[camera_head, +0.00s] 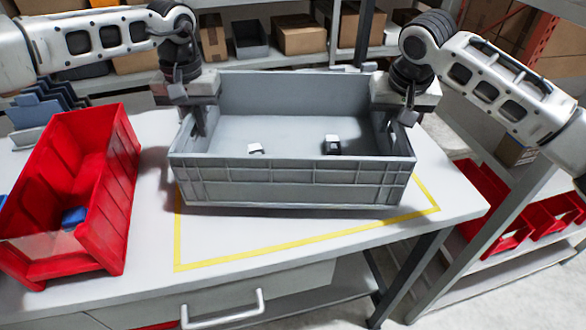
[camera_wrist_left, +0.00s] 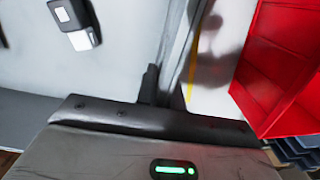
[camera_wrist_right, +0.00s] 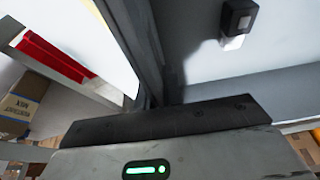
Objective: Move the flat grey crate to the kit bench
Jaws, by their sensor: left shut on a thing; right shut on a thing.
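The flat grey crate (camera_head: 290,183) is at the middle of the head view, over a white table (camera_head: 300,236) with a yellow outline on it. It looks level, and I cannot tell whether its base touches the table. Two small black-and-white items lie inside, one left (camera_head: 255,148) and one right (camera_head: 333,145). My left gripper (camera_head: 199,122) is shut on the crate's left wall, and the wall shows between its fingers in the left wrist view (camera_wrist_left: 165,85). My right gripper (camera_head: 394,125) is shut on the crate's right wall, also seen in the right wrist view (camera_wrist_right: 157,90).
A red bin (camera_head: 105,235) with a blue item (camera_head: 74,218) inside stands left of the crate. Shelves with cardboard boxes (camera_head: 300,34) are behind. Red bins (camera_head: 495,210) sit on a lower rack at the right. The table's front strip is clear.

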